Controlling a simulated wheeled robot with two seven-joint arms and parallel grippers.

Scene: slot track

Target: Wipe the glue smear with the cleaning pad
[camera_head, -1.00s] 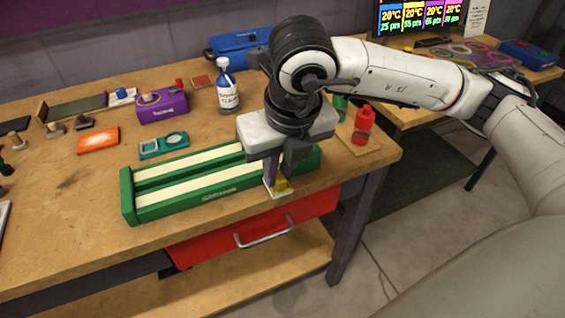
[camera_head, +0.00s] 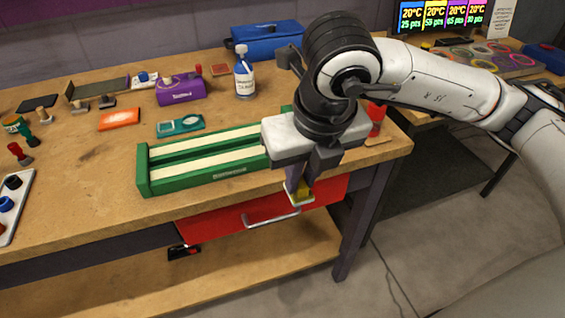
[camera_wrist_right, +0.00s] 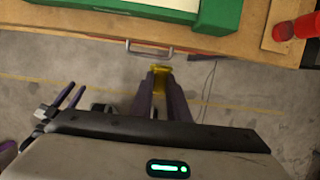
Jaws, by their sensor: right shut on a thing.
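My right gripper (camera_head: 300,188) is shut on the cleaning pad (camera_head: 302,198), a small pale block with a yellow top. In the head view it hangs in front of the bench's front edge, near the right end of the green slotted track. The pad's yellow part also shows between the fingers in the right wrist view (camera_wrist_right: 160,69), over the floor and apart from the bench. My left gripper (camera_wrist_right: 73,97) seems to be at the left of the right wrist view, fingers apart and empty. I cannot clearly make out the glue smear.
The green track (camera_head: 205,160) lies along the bench's front. Behind it are a teal case (camera_head: 180,125), an orange block (camera_head: 119,119), a purple box (camera_head: 180,91) and a spray bottle (camera_head: 244,78). A red bottle (camera_head: 376,118) stands at right. A red drawer (camera_head: 230,220) is below.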

